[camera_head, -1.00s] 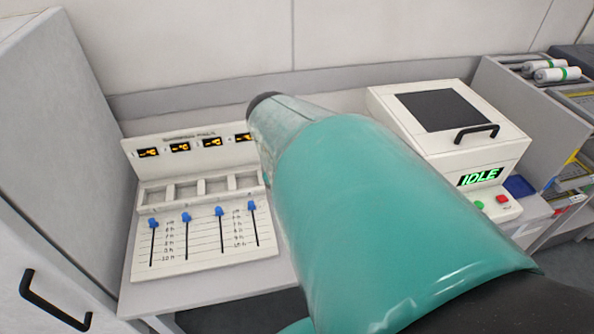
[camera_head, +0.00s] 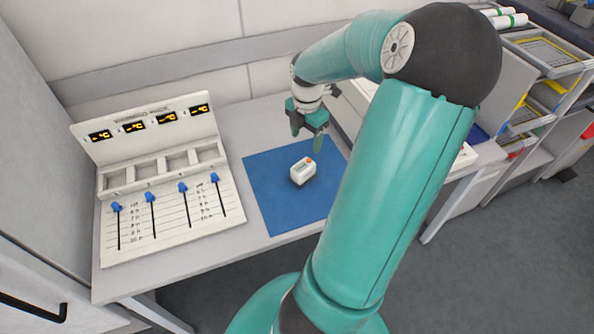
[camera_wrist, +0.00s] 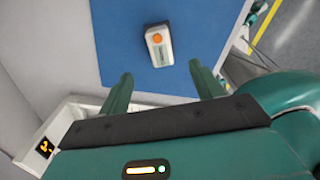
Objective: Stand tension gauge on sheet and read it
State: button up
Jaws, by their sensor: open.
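The tension gauge (camera_head: 303,170) is a small white block with an orange button and a small dark window. My gripper (camera_head: 307,141) is open and empty, above the sheet and just behind the gauge. In the wrist view my gripper (camera_wrist: 156,80) has its two green fingers apart, with the gauge beyond them. Any reading on the gauge is too small to make out.
A white panel (camera_head: 170,215) with blue sliders and several orange displays stands left of the sheet. My arm partly hides a white machine (camera_head: 355,95) on the right. Racks with trays (camera_head: 545,55) stand at the far right. The bench front edge is clear.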

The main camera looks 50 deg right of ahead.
aim_at(303, 165)
notch_tip(303, 165, down, 8)
jog(key=shift+f, duration=0.25)
jog(key=f, duration=0.5)
jog(key=shift+w+a+f, duration=0.15)
jog(key=shift+a, duration=0.2)
jog(key=c, duration=1.4)
grip_shut()
jog(key=shift+r, duration=0.2)
